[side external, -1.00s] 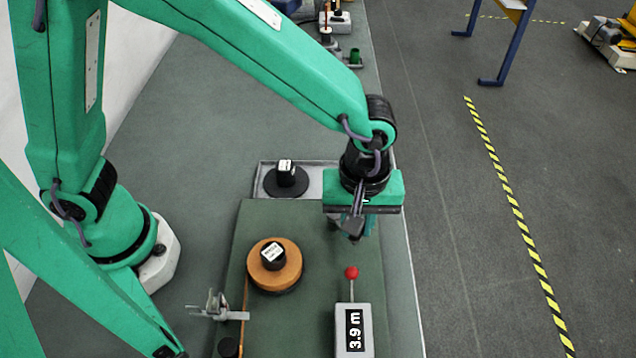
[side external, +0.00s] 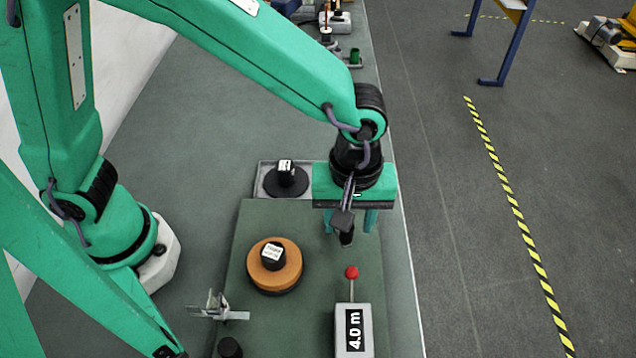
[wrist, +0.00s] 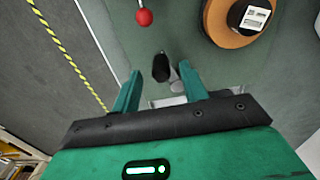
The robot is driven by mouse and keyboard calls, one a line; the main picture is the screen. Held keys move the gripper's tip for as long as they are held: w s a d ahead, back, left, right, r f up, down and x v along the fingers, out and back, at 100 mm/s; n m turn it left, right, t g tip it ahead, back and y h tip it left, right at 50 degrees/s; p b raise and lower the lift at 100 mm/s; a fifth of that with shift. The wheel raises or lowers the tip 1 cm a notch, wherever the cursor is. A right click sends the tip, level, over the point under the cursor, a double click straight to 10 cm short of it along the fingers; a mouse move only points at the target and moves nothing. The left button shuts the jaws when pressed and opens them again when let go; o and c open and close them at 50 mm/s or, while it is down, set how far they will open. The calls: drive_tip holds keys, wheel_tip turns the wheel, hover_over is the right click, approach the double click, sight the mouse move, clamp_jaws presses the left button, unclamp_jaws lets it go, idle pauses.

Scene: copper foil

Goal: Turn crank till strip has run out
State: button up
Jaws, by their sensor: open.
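My gripper (side external: 349,222) is open over the green board (side external: 310,222). A black upright handle, seemingly the crank's (side external: 346,237), stands between or just beside its fingertips. In the wrist view the handle (wrist: 160,68) shows in the gap between the spread green fingers of my gripper (wrist: 160,74), with room at both sides. The orange copper roll (side external: 288,275) sits on the board, with a labelled black hub; part of it shows in the wrist view (wrist: 220,28). No strip shows leaving the roll. The grey counter box (side external: 342,335) reads 4.0 m.
A red-knobbed lever (side external: 351,272) rises from the counter box, in front of my gripper. A grey tray (side external: 263,190) with a black hub and disc (side external: 286,180) lies behind the board. A metal clamp (side external: 218,308) and black knob (side external: 229,347) are at the board's left.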

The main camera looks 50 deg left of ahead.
drive_tip(key=shift+r, duration=2.5)
drive_tip(key=shift+a+r, duration=0.1)
drive_tip(key=shift+w+a+r, duration=0.15)
drive_tip(key=shift+a, duration=0.15)
drive_tip(key=a+r+m+t+h, duration=0.15)
drive_tip(key=a+r+m, duration=0.35)
drive_tip(key=a, duration=0.8)
drive_tip(key=s+a+r+m+t, duration=0.1)
drive_tip(key=s+a+m+t, duration=0.1)
drive_tip(key=a, duration=0.4)
drive_tip(key=s+a+r+m+t+y, duration=0.1)
drive_tip(key=s+a+r+m+t, duration=0.1)
drive_tip(key=s+a, duration=0.2)
drive_tip(key=a, duration=0.3)
drive_tip(key=shift+s+a, duration=0.2)
drive_tip(key=shift+a, duration=0.05)
